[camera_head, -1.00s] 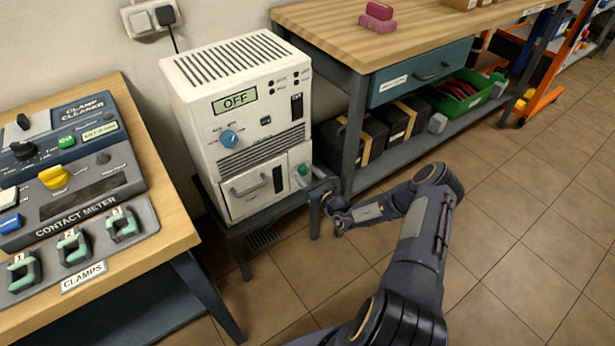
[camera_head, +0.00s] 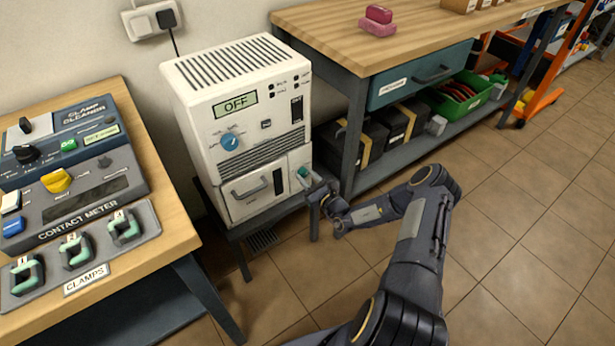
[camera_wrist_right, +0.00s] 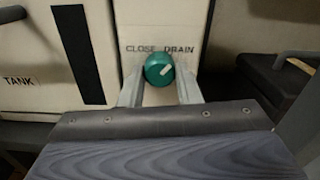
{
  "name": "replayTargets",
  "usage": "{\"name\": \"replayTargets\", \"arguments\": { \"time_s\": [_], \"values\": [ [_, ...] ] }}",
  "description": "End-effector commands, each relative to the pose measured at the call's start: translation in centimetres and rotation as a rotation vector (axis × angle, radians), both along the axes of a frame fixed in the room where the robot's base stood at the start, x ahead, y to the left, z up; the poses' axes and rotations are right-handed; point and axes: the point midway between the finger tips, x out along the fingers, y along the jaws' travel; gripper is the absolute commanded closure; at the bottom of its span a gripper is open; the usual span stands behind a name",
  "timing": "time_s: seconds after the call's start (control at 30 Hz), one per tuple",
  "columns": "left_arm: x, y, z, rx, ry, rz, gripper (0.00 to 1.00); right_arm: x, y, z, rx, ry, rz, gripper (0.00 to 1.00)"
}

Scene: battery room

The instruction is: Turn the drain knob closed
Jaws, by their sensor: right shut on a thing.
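The drain knob (camera_wrist_right: 159,70) is a round teal knob with a white pointer line, on the white machine's lower right panel, under the words CLOSE and DRAIN. Its pointer slants up and right, toward DRAIN. In the head view the knob (camera_head: 302,172) is small and partly hidden. My right gripper (camera_wrist_right: 159,88) has one pale finger on each side of the knob and is shut on it. In the head view my right gripper (camera_head: 309,182) is at the machine's lower right front corner. My left gripper is not in view.
The machine (camera_head: 202,145) stands on a low dark stand, its display reading OFF. A wooden table (camera_head: 165,205) with a contact meter and clamps is at left. A workbench (camera_head: 330,28) with a shelf of cases is behind right. Tiled floor is open at right.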

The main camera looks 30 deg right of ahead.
Motion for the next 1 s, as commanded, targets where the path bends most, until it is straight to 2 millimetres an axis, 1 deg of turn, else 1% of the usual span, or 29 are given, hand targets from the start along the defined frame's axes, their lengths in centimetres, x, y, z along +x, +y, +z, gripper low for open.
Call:
{"name": "replayTargets", "arguments": {
  "time_s": [0.03,0.3,1.0],
  "values": [
    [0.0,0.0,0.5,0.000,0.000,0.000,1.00,0.0,0.0,0.2,-0.032,-0.002,0.001,0.93],
    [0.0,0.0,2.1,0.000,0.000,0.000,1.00,0.0,0.0,0.3,-0.267,-0.021,0.000,0.93],
    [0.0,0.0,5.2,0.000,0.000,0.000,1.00,0.0,0.0,0.2,-0.929,-0.073,0.001,0.93]
  ]
}}
